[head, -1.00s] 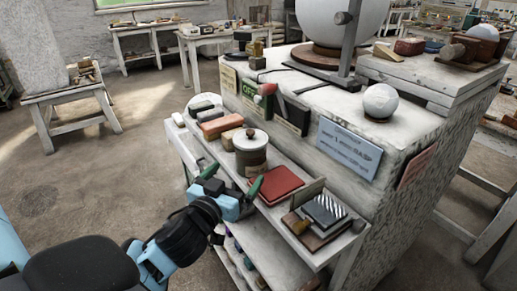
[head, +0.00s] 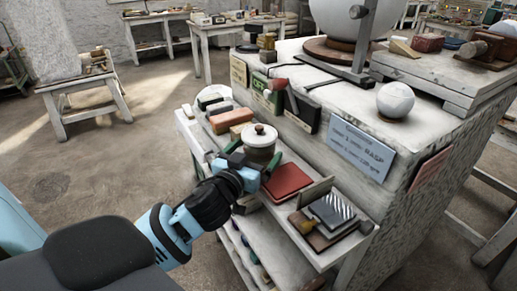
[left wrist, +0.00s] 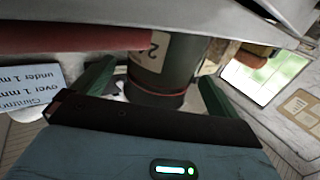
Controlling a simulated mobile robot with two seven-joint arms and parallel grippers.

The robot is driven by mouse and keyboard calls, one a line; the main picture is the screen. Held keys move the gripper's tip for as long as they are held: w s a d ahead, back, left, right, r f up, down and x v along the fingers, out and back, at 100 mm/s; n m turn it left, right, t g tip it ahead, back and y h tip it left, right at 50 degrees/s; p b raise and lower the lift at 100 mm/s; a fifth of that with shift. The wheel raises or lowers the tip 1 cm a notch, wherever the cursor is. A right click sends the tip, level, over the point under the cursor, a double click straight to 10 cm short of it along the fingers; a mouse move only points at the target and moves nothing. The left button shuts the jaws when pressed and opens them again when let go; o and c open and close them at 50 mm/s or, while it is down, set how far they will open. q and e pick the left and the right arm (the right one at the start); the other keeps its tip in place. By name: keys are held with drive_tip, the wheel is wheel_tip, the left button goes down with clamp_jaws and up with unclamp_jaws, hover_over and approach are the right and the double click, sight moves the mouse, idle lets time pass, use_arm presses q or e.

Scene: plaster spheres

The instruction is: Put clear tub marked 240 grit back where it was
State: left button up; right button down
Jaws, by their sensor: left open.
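The tub marked 240 grit (head: 261,143) stands upright on the narrow upper shelf of the white stand, its pale lid and dark knob on top. My right gripper is not in view.
A red book-like block (head: 287,182) lies just right of the tub. A brick-coloured block (head: 232,120) lies behind it. A striped plate (head: 331,210) is at the shelf's right end. A blue sign (head: 356,150) is on the stand's side. Open floor lies to the left.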

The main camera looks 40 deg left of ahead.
use_arm(q)
drive_tip(key=w, duration=0.3)
drive_tip(key=shift+w+a, duration=0.1)
drive_tip(key=shift+a, duration=0.2)
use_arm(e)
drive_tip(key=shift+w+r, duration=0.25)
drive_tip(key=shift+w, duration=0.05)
use_arm(q)
drive_tip(key=c, duration=1.3)
drive_tip(key=shift+o, duration=0.2)
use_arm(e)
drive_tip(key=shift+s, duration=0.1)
use_arm(q)
drive_tip(key=shift+r, duration=0.15)
